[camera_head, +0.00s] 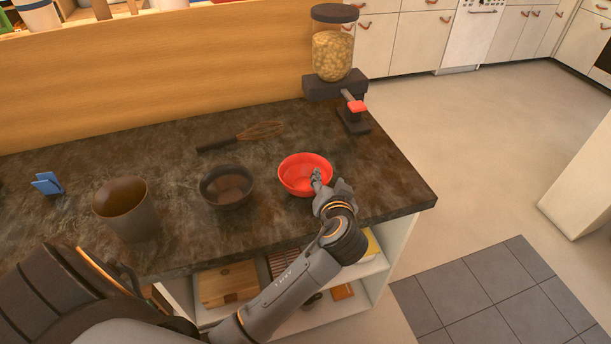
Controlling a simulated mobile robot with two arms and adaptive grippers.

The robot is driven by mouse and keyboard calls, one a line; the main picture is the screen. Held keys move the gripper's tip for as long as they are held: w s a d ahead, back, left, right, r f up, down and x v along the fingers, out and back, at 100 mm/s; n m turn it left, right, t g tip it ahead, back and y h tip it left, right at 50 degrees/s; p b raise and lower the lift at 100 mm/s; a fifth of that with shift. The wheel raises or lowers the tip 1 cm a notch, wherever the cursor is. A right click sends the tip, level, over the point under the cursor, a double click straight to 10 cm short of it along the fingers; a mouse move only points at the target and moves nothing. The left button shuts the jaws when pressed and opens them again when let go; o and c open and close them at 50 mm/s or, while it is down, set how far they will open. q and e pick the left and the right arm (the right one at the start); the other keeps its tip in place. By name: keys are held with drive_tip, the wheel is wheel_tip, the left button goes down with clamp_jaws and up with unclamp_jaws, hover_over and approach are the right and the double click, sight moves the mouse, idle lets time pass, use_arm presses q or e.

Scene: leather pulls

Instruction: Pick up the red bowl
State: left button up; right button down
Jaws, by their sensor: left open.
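The red bowl (298,181) stands upright on the dark stone counter, near its right end. My left gripper (317,178) is at the bowl's near right side, with its fingertips over the rim and the inside of the bowl. The gripper is open; whether a finger touches the bowl wall cannot be told. The gripper and wrist hide a small part of the bowl's near right edge. My right gripper does not show.
A dark bowl (227,188) stands just left of the red bowl. A brown cup (127,208), a whisk (240,137) and a blue item (47,184) are also on the counter (385,180). A dispenser (333,57) stands at the back right. Open shelves lie below the counter.

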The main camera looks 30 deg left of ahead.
use_arm(q)
drive_tip(key=x, duration=0.2)
drive_tip(key=shift+w+a+f, duration=0.1)
drive_tip(key=shift+w+a, duration=0.05)
drive_tip(key=shift+a, duration=0.1)
drive_tip(key=shift+w+a+f, duration=0.1)
drive_tip(key=shift+w, duration=0.05)
drive_tip(key=c, duration=0.9)
clamp_jaws()
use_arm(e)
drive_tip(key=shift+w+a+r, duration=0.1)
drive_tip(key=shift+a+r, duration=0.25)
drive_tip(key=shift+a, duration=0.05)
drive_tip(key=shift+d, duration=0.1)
